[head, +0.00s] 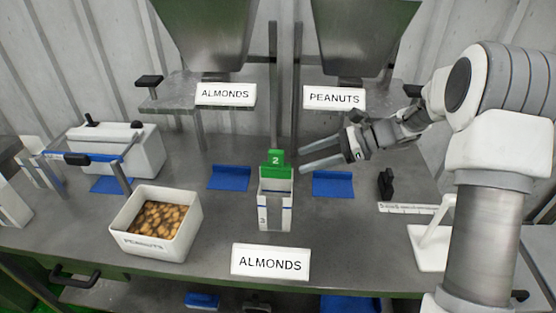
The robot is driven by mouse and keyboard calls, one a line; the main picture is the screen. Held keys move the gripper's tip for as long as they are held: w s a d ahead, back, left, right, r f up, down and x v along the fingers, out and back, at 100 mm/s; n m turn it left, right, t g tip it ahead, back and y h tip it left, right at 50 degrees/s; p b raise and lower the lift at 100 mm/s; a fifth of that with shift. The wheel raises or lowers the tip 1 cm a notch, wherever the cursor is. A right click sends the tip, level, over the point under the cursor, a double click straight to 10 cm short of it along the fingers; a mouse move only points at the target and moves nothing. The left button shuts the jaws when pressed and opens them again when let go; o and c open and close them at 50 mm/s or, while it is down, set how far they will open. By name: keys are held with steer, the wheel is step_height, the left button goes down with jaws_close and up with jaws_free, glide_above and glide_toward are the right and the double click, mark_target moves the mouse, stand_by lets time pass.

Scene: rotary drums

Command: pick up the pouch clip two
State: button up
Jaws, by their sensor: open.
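The pouch clip two is a green clip (276,170) marked "2", standing upright at the top back of a narrow white holder (275,218) in the middle of the table. The holder's side has a "3" on it. I cannot tell exactly how the clip is seated in it. My gripper (304,156) is open and empty, to the right of the clip at about its height in the picture. Its two fingers point left towards the clip and appear apart from it.
An ALMONDS sign (270,262) stands in front of the holder. A white tub of peanuts (118,227) is to its left. Blue pads (230,177) lie on both sides behind. A black upright piece (386,184) is at right. Hoppers and a post (272,90) rise behind.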

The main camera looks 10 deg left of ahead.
mark_target(266, 168)
steer(key=shift+m+y, duration=0.4)
steer(key=shift+m, duration=0.2)
steer(key=x, duration=0.4)
steer(key=w+p+x, duration=0.1)
steer(key=x, duration=0.3)
steer(key=w+f+x, duration=0.1)
steer(key=x, duration=0.3)
steer(key=shift+a+f, duration=0.1)
steer(key=shift+a, duration=0.15)
jaws_close()
